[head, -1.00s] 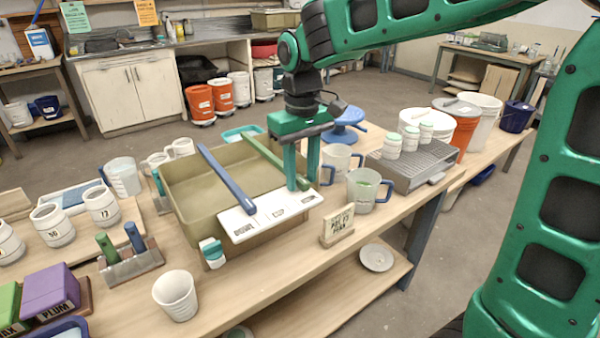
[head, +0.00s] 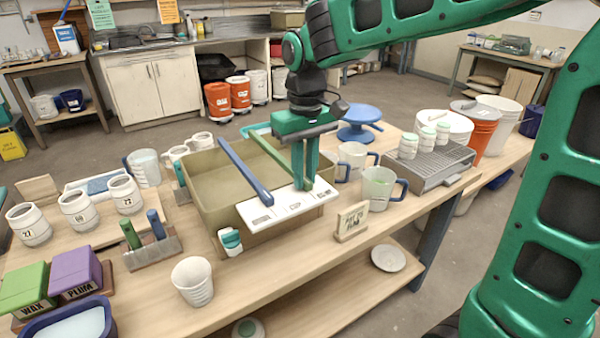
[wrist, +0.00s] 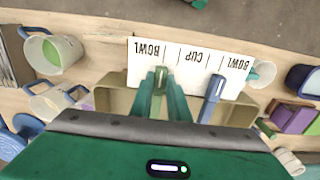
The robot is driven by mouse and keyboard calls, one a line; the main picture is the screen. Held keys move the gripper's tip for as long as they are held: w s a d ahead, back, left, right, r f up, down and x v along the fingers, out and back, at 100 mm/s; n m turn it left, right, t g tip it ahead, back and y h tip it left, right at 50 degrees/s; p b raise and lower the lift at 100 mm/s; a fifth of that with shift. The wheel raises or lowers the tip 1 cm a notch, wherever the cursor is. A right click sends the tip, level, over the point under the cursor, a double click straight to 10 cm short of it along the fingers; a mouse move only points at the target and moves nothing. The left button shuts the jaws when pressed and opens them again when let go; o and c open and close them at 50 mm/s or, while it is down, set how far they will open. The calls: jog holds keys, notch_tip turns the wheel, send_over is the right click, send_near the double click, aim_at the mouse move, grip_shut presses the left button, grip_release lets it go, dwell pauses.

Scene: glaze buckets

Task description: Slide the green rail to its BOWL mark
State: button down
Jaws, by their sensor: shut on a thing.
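The green rail (head: 268,150) lies across the olive basin (head: 205,190), its front end over the white label strip (head: 288,207). My gripper (head: 304,186) is shut on that front end, fingers pointing down; they partly hide it in the head view. In the wrist view the green rail (wrist: 160,76) shows between my fingertips, just inward of the left BOWL mark (wrist: 147,50), on the side towards the CUP mark (wrist: 190,57). The blue rail (wrist: 213,90) lies between CUP and the other BOWL mark (wrist: 238,62); it also shows in the head view (head: 243,170).
Glass mugs (head: 380,188) and a grey rack with jars (head: 430,165) stand right of the basin. A holder with green and blue handles (head: 152,252) is at left.

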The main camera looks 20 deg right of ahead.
jog(key=c, duration=1.7)
grip_release()
jog(key=shift+r, duration=0.15)
notch_tip(320, 180, up, 10)
jog(key=shift+w+r, duration=0.1)
jog(key=shift+r, duration=0.15)
jog(key=s+d+f+m, duration=0.3)
jog(key=s+d+f, duration=0.15)
jog(key=d, duration=0.45)
jog(key=s+d+f+m, duration=0.2)
jog(key=s+d+f, duration=0.1)
jog(key=s+d, duration=0.4)
jog(key=s+d+f+m, duration=0.1)
jog(key=s+d+f, duration=0.1)
jog(key=s+f, duration=0.1)
jog(key=s+d+f+m, duration=0.2)
jog(key=s+d+f, duration=0.1)
jog(key=s, duration=0.2)
jog(key=s+d+f+m, duration=0.1)
jog(key=s+d+f, duration=0.1)
jog(key=s, duration=0.3)
jog(key=shift+s+d+f+m, duration=0.1)
jog(key=shift+d+f+m, duration=0.25)
jog(key=shift+f, duration=0.15)
